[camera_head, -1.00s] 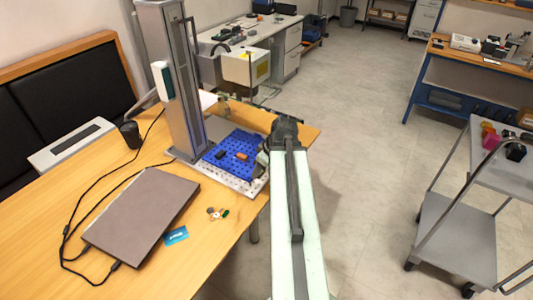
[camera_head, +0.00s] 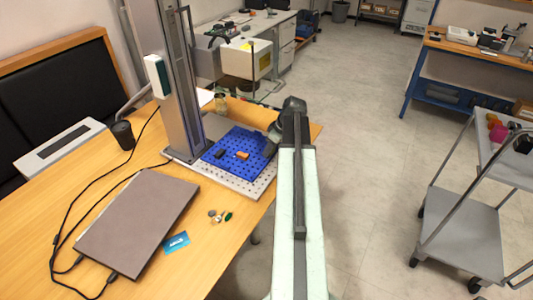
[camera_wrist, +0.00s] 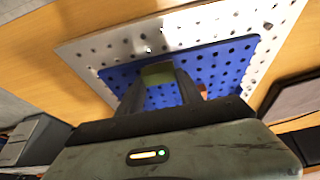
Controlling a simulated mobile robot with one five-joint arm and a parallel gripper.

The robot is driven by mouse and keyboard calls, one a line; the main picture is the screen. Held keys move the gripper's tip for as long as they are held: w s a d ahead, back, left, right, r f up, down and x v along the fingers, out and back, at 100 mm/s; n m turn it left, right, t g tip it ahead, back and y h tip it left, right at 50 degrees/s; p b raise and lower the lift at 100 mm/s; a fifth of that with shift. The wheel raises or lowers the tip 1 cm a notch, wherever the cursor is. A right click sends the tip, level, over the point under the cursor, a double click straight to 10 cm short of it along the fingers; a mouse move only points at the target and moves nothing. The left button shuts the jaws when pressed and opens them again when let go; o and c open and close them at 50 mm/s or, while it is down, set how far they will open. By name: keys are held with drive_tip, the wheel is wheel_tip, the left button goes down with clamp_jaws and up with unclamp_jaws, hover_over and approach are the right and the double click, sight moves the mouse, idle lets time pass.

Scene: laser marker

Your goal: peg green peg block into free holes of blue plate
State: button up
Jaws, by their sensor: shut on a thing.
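The blue plate (camera_head: 237,140) is a perforated board lying on a larger white perforated base on the table. My gripper (camera_head: 271,142) is at the plate's right edge in the head view. In the wrist view my gripper (camera_wrist: 160,88) is shut on the green peg block (camera_wrist: 157,74), which shows between the two fingers in front of the blue plate (camera_wrist: 222,62). The block's underside and pegs are hidden, and I cannot tell whether it touches the plate. An orange block (camera_head: 242,155) and a dark block (camera_head: 220,154) sit on the plate.
A tall grey column (camera_head: 176,80) stands at the plate's left. A closed laptop (camera_head: 137,220), blue card (camera_head: 177,242), small loose pieces (camera_head: 214,214) and black cup (camera_head: 123,134) lie on the wooden table. A grey cart (camera_head: 462,235) stands at the right.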

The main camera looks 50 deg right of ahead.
drive_tip(key=shift+s+a+f, duration=0.1)
drive_tip(key=shift+f, duration=0.3)
clamp_jaws()
drive_tip(key=shift+a+r, duration=0.1)
drive_tip(key=shift+w+f, duration=0.2)
drive_tip(key=shift+w, duration=0.1)
drive_tip(key=o, duration=1.3)
unclamp_jaws()
drive_tip(key=shift+f, duration=0.1)
drive_tip(key=p+v, duration=0.7)
drive_tip(key=v, duration=0.1)
drive_tip(key=shift+w+a, duration=0.1)
drive_tip(key=shift+w, duration=0.1)
